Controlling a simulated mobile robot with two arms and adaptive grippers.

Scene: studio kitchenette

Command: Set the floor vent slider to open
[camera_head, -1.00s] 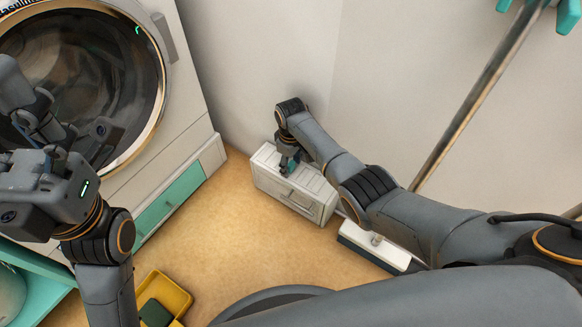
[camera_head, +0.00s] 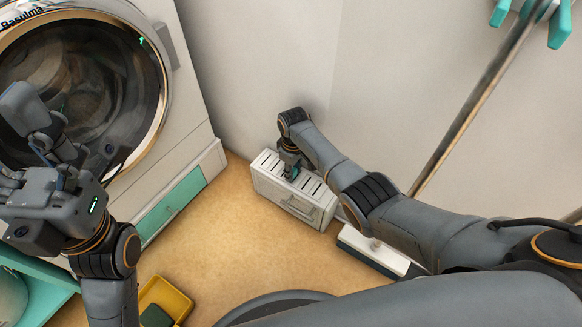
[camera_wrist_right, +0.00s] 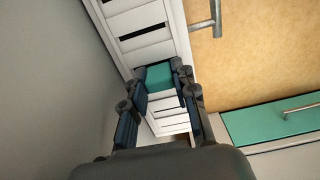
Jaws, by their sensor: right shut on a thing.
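The floor vent (camera_head: 278,202) is a low white box against the wall, with a slatted top and a bar handle on its front. Dark slots show between its slats in the head view, and the vent top also shows in the right wrist view (camera_wrist_right: 150,38). The teal slider (camera_wrist_right: 159,77) stands on the vent top. My right gripper (camera_head: 291,173) reaches down from above and is shut on the slider, with a finger on each side. My left gripper (camera_head: 45,190) is raised in front of the washer, away from the vent; its finger opening is unclear.
A washer (camera_head: 185,130) with a round glass door and teal drawer (camera_head: 170,208) stands left of the vent. A yellow tray (camera_head: 172,294) is on the floor at lower left. The floor before the vent is clear.

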